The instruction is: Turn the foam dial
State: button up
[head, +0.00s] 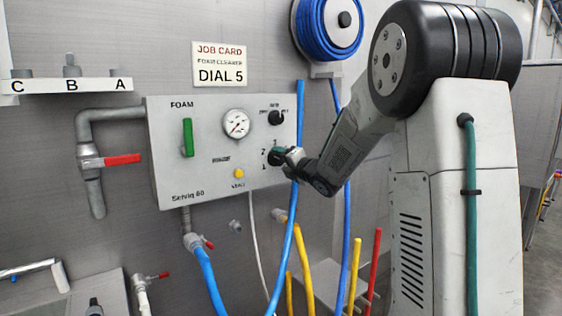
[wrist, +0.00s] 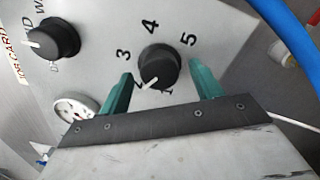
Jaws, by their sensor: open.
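The foam dial is a black round knob (wrist: 158,66) on the grey foam panel (head: 225,188). Numerals 3, 4 and 5 show around it in the wrist view. Its white pointer is turned to the lower left, away from the 5; the numeral by its tip is hidden or unclear. My gripper (wrist: 160,70) has its green fingers apart, one on each side of the knob; whether they touch it I cannot tell. In the head view my gripper (head: 283,156) is at the panel's right side and mostly hides the dial. The job card (head: 220,64) reads "DIAL 5".
Another black knob (head: 276,118) sits above the dial. A gauge (head: 236,124), a green handle (head: 188,138) and a yellow button (head: 239,173) are on the panel. A blue hose (head: 297,110) hangs close by my gripper. A red-handled valve (head: 122,160) is at left.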

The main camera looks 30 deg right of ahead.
jog(key=shift+w, duration=0.6)
jog(key=shift+c, duration=0.4)
jog(key=c, duration=0.9)
